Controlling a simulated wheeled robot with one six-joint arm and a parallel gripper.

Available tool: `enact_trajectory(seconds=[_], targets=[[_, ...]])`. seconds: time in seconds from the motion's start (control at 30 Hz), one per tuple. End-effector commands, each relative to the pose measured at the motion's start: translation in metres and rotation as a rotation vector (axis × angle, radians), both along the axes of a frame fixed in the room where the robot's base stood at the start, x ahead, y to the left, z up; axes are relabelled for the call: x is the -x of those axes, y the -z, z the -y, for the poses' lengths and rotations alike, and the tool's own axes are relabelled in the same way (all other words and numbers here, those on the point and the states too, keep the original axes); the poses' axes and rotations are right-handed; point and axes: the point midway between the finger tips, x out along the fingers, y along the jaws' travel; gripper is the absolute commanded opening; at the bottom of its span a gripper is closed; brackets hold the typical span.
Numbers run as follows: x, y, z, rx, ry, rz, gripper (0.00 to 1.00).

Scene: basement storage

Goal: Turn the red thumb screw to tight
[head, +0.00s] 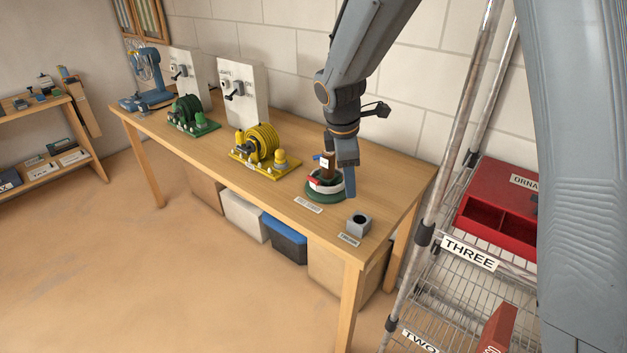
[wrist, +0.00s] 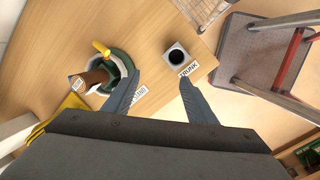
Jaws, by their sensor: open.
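A round green stand (head: 322,196) with a white upper ring sits on the wooden bench, with an upright brown trunk piece (head: 328,163) in it. A red part (head: 315,183), which looks like the red thumb screw, shows at the stand's front left. How tight it is cannot be told. The stand also shows in the wrist view (wrist: 127,62), with a yellow screw-like piece (wrist: 101,48); I cannot make out the red part there. My gripper (head: 349,192) points down, open and empty, beside the stand. In the wrist view its fingertips (wrist: 160,76) lie between stand and grey block.
A grey block with a round hole (head: 358,223) stands at the bench's front right corner. A yellow reel (head: 258,145) and a green reel (head: 188,113) stand to the left. A wire shelf (head: 450,285) with a red box (head: 503,195) is close on the right.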

Motion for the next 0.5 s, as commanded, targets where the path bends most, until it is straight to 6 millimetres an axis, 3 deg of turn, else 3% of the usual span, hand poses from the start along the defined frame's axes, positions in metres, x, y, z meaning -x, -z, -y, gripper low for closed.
enact_trajectory(seconds=[0.03, 0.2, 0.33, 0.5], targets=[[-0.021, 0.008, -0.024, 0.050, -0.162, -0.008, 0.52], [-0.066, 0.018, -0.077, 0.200, -0.588, -0.031, 0.52], [-0.083, 0.022, -0.100, 0.268, -0.756, -0.041, 0.52], [-0.090, 0.031, -0.105, 0.294, -0.819, -0.048, 0.52]])
